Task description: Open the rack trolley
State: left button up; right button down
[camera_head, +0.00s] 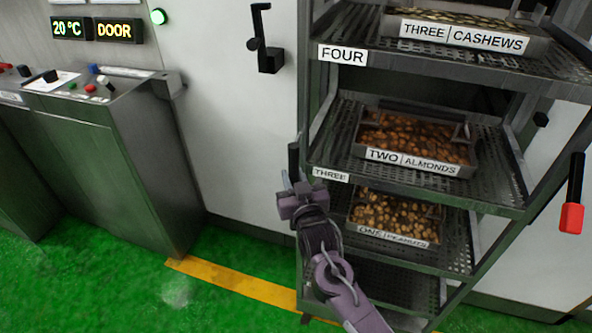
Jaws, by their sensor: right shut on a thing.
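The rack trolley (306,120) is a tall metal frame with perforated shelves, in the right half of the head view. Shelf labels FOUR and THREE show on its left side. A black upright handle (293,160) is at its left post. My right gripper (290,183) is shut on the lower part of this handle, and the jaws hide where they meet it. My right arm comes up from the bottom and covers part of the lower shelves. My left gripper is not in view.
Trays of cashews (470,38), almonds (415,160) and peanuts (395,235) sit on the shelves. A black lever (264,45) is on the white wall panel. A red-tipped black handle (572,205) is at the right. A control console (125,130) stands left; green floor lies between.

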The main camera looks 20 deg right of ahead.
jog(key=shift+s+a+r, duration=0.1)
jog(key=shift+s+a, duration=0.1)
jog(key=c, duration=1.3)
grip_release()
jog(key=shift+o, duration=0.2)
jog(key=shift+s, duration=0.1)
jog(key=s+b, duration=0.1)
jog(key=s, duration=0.6)
jog(key=shift+s+b, duration=0.3)
jog(key=shift+s, duration=0.05)
